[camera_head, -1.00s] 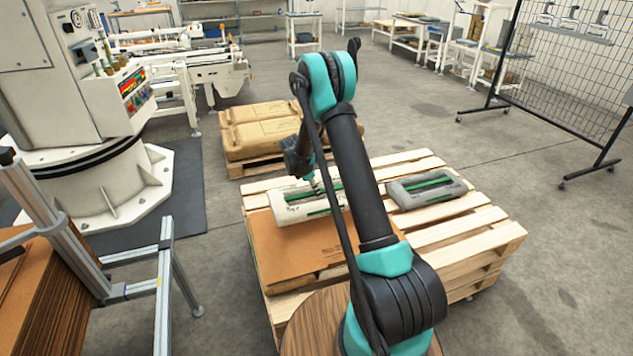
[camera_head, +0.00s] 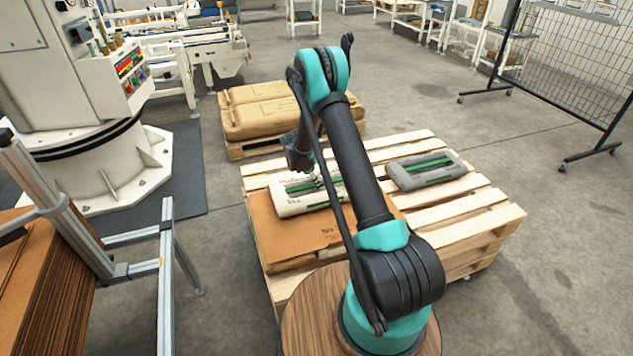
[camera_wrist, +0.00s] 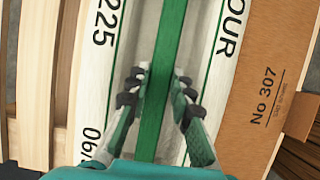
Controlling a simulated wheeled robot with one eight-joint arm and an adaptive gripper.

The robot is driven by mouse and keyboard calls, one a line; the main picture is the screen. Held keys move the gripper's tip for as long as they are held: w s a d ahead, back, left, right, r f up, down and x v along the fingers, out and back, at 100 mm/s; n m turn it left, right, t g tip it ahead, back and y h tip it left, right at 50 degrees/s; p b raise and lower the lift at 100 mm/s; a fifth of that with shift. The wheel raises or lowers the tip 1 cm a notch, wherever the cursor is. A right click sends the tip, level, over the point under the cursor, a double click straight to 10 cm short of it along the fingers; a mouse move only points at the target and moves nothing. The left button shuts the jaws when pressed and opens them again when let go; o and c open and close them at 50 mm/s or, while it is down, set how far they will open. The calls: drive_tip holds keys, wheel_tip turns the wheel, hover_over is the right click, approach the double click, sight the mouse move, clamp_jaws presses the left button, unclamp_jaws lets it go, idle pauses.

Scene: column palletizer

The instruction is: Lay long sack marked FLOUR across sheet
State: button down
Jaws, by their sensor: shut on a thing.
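The long white sack (camera_head: 300,204) with green bands lies level in the head view over the far part of the brown sheet (camera_head: 290,240). In the wrist view the sack (camera_wrist: 205,70) shows "OUR" and "225", with a green strip along its middle. My gripper (camera_wrist: 159,80) is shut on the sack, its fingers on either side of that strip. The sheet (camera_wrist: 265,75), marked "No 307", shows to the right and pallet slats to the left. I cannot tell whether the sack's underside touches the sheet. My arm hides the sack's right end in the head view.
A grey sack (camera_head: 430,170) with a green band lies on the wooden pallet (camera_head: 478,215), right of my arm. Brown sacks (camera_head: 262,112) lie on another pallet behind. A metal frame (camera_head: 168,290) stands at the left. Bare slats show at the pallet's right.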

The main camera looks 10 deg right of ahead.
drive_tip(key=c, duration=1.3)
unclamp_jaws()
drive_tip(key=shift+c, duration=0.2)
drive_tip(key=w+v, duration=0.1)
drive_tip(key=v, duration=1.1)
drive_tip(key=s+d+r+m+y, duration=0.1)
drive_tip(key=s+d+r+m, duration=0.35)
drive_tip(key=s+r, duration=0.35)
drive_tip(key=s+d+r+m+t+y, duration=0.1)
drive_tip(key=s+r+m, duration=0.2)
drive_tip(key=s, duration=0.2)
drive_tip(key=s+d+r+m+y, duration=0.1)
drive_tip(key=s+r+m, duration=0.15)
drive_tip(key=s, duration=0.25)
drive_tip(key=s+d+m+t+y, duration=0.1)
drive_tip(key=s+m, duration=0.9)
drive_tip(key=s, duration=1.1)
drive_tip(key=shift+d+f+t+y, duration=0.2)
drive_tip(key=shift+d+t+y, duration=0.1)
drive_tip(key=shift+d+t, duration=0.35)
